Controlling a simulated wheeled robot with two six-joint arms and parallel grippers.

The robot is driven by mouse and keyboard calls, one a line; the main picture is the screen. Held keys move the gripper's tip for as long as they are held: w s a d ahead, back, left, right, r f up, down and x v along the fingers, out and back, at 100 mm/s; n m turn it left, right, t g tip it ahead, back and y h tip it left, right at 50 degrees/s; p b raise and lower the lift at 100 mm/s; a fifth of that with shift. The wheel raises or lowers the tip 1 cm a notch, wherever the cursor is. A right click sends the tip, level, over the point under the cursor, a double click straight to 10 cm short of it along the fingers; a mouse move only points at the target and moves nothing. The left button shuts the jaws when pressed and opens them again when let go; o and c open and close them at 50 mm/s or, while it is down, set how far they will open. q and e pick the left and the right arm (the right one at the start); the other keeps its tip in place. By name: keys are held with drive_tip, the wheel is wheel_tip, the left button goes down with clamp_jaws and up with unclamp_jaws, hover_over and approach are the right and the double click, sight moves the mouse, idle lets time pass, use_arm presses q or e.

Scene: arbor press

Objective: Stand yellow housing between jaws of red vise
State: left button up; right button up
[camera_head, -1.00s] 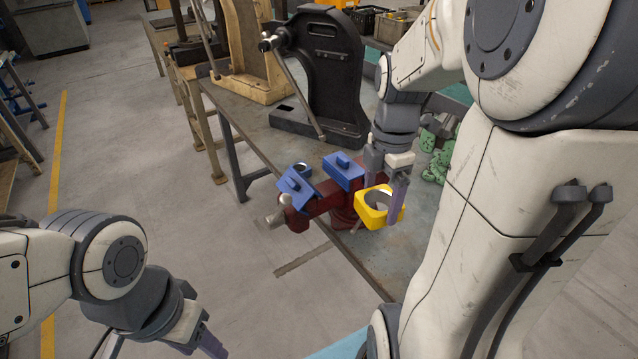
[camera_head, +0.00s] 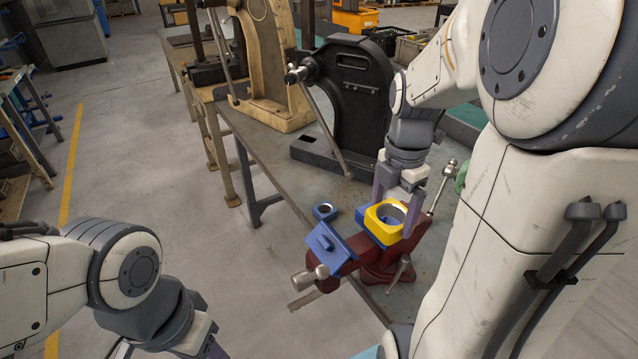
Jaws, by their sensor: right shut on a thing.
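The yellow housing (camera_head: 374,224), a block with a round bore, is held in my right gripper (camera_head: 397,212), whose purple fingers are on either side of it. The red vise (camera_head: 385,265) is on the bench edge below. Its blue jaw piece (camera_head: 330,246) on the left looks tilted and is clear of the housing. The housing overlaps the other blue jaw piece (camera_head: 362,214), which is partly hidden. I cannot tell whether they touch. My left gripper (camera_head: 212,350) is at the bottom edge, away from the vise, mostly cut off.
A black arbor press (camera_head: 360,100) stands behind the vise, with a cream press (camera_head: 272,70) further back. A small blue ring-shaped part (camera_head: 325,212) shows by the left jaw. The vise's steel handle (camera_head: 441,187) rises to the right of my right gripper. Floor left of the bench is clear.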

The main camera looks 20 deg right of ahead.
drive_tip(key=w+a+f+p, duration=0.1)
drive_tip(key=w+f+p, duration=0.3)
drive_tip(key=w+f, duration=0.5)
drive_tip(key=shift+a+f, duration=0.15)
drive_tip(key=shift+a, duration=0.1)
drive_tip(key=shift+f+b, duration=0.4)
drive_tip(key=shift+f, duration=0.2)
drive_tip(key=o, duration=1.5)
drive_tip(key=shift+c, duration=0.2)
drive_tip(key=shift+s, duration=0.1)
